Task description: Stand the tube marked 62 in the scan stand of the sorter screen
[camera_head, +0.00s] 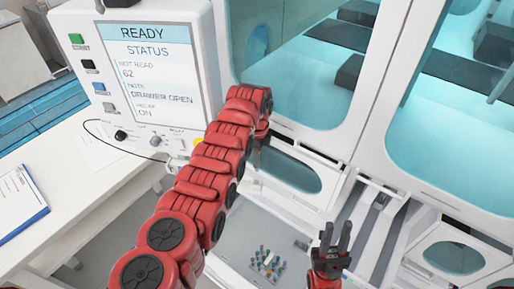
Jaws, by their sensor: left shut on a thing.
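The sorter screen (155,70) at upper left reads READY, STATUS, NOT READ 62, NOTE DRAWER OPEN, RECAP ON. My red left arm reaches up beside it. My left gripper (259,147) is mostly hidden behind the end of that arm, low in front of the glass-fronted machine. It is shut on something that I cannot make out. My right gripper (335,238) is at lower right, its two dark fingers spread and empty. Several small coloured-topped tubes (268,262) stand below, left of the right gripper; their marks are too small to read. I cannot make out the scan stand.
The open drawer (232,250) lies low in the middle. The white sorter with teal windows (300,70) fills the back and right. A clipboard (20,200) lies on the white bench (85,190) at left. A black cable (100,140) runs to the screen housing.

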